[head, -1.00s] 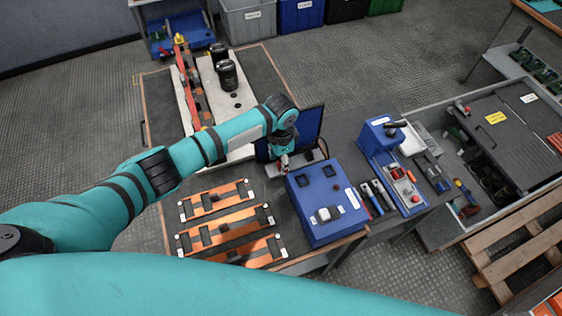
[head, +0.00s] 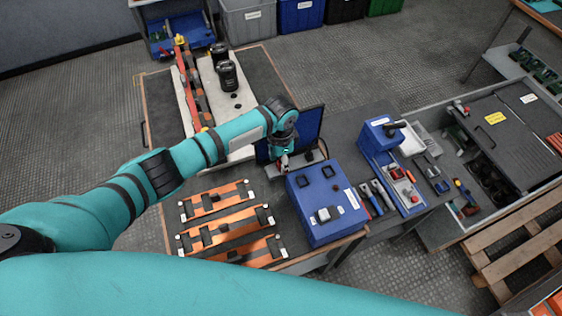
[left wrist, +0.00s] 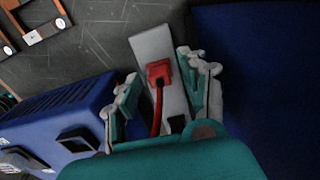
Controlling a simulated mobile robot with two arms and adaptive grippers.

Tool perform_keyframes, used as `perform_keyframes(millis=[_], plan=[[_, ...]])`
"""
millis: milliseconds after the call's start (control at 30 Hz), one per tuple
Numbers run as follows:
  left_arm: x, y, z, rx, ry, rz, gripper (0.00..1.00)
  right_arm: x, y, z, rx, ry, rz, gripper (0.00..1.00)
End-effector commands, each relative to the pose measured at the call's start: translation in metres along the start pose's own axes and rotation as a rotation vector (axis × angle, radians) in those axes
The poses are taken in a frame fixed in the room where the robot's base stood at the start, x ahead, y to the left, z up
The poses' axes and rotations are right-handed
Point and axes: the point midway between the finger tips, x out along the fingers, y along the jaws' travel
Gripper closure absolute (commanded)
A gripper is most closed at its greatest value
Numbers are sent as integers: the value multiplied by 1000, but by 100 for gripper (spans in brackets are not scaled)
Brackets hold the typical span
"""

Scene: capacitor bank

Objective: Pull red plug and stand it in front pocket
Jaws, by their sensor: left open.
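The red plug (left wrist: 158,72) sits on a light grey strip (left wrist: 152,45) in the left wrist view, its red cable running toward my gripper's palm. My left gripper (left wrist: 160,77) is open, with one finger on each side of the plug; I cannot tell whether either touches it. In the head view my left gripper (head: 284,163) is over the grey strip (head: 308,158), beside the blue box, and mostly hides the plug. The blue box (head: 325,205) has black square pockets (head: 302,181) on top; which one is the front pocket is unclear. My right gripper is not seen.
A dark blue panel (head: 309,125) stands behind the gripper. Orange-and-black bars (head: 225,228) lie left of the blue box. Tools with red and blue handles (head: 372,198) lie to its right. Black cylinders (head: 227,75) stand on a pale board at the back.

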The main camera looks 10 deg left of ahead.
Motion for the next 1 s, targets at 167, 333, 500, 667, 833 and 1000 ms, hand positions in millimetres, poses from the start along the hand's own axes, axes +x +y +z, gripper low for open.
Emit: perform_keyframes(millis=[167, 333, 500, 667, 833, 1000], plan=[[-1, 0, 0, 0, 0, 0, 56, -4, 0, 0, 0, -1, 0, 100], [0, 0, 0, 0, 0, 0, 56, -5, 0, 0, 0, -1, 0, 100], [0, 0, 0, 0, 0, 0, 57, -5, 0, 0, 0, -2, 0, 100], [0, 0, 0, 0, 0, 0, 78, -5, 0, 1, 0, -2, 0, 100], [0, 0, 0, 0, 0, 0, 100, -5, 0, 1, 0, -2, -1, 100], [0, 0, 0, 0, 0, 0, 100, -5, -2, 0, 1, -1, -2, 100]])
